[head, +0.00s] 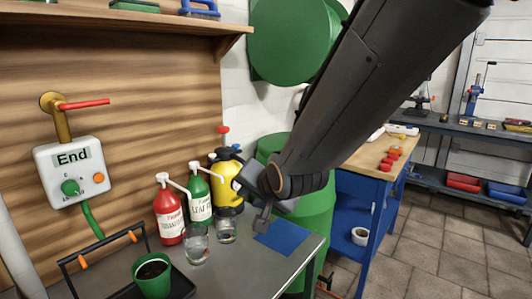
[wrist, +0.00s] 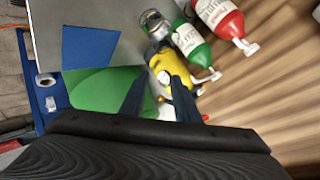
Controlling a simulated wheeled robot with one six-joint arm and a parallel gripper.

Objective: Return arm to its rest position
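My arm reaches in from the upper right of the head view and bends down to my gripper (head: 262,218). The gripper hangs over the back right part of the grey table, close to the blue mat (head: 284,236) and right of the yellow sprayer (head: 226,182). In the wrist view my gripper (wrist: 158,80) shows two dark fingers standing apart with nothing held between them. The yellow sprayer (wrist: 172,72) shows behind the fingers. The fingertips are small and partly hidden in the head view.
A red pump bottle (head: 168,215), a green pump bottle (head: 199,197) and glass jars (head: 195,246) stand on the table (head: 232,279). A green pot (head: 152,277) sits in a black tray at the front. Green barrels stand behind; a blue workbench (head: 358,188) is right.

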